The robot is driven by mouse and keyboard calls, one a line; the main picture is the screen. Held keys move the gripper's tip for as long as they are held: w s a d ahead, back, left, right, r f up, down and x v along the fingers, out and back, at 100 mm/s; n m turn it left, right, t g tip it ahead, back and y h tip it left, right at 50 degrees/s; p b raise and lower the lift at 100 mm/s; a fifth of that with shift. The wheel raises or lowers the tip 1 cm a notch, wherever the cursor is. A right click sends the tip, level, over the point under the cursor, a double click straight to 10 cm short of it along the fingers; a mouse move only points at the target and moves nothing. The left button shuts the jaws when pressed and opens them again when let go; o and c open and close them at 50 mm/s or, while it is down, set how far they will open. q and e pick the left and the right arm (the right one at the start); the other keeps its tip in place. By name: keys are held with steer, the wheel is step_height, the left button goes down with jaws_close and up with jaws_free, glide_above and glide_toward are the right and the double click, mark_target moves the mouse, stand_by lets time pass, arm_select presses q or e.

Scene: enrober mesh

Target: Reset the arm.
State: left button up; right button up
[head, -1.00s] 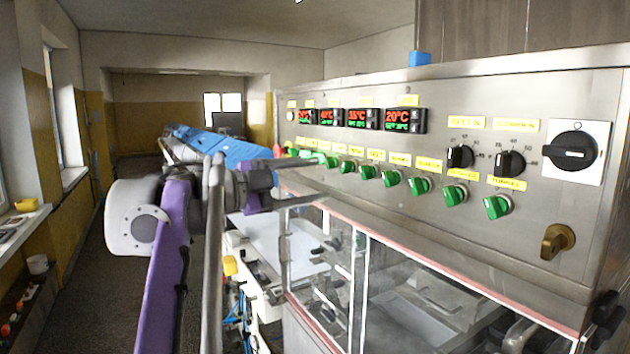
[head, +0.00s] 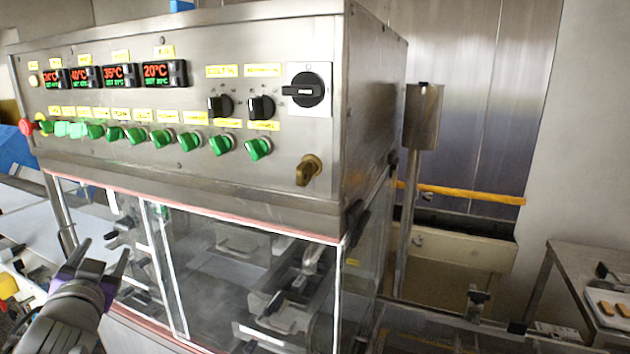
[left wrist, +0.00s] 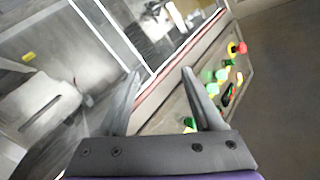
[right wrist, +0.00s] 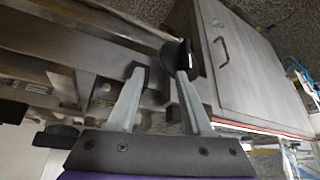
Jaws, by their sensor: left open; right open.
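My left gripper (head: 101,258) is at the lower left of the head view, in front of the machine's clear guard. Its fingers are apart with nothing between them. In the left wrist view, its two fingers (left wrist: 160,88) are spread, with the machine's panel edge and coloured knobs beyond them. My right gripper is not in the head view. In the right wrist view, its fingers (right wrist: 158,75) are apart and empty. A black knob (right wrist: 184,58) shows at the tip of one finger; I cannot tell whether they touch.
The steel control panel (head: 190,165) carries displays, green knobs and a black rotary switch (head: 303,90). Below it is the clear guard (head: 230,275). A table (head: 575,262) with a tray stands at the right. A steel cabinet (right wrist: 250,60) fills the upper right of the right wrist view.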

arm_select(q)
steer(key=s+d+f+g+h, duration=0.2)
steer(key=s+d+f, duration=0.4)
steer(key=f, duration=0.6)
steer(key=s+d+f+n+g+h, duration=0.1)
steer(key=s+d+f+g, duration=0.4)
steer(key=f, duration=0.7)
steer(key=s+d+f+g+h, duration=0.3)
steer(key=s+d+f, duration=0.5)
steer(key=f, duration=0.4)
steer(key=shift+s+n+g, duration=0.3)
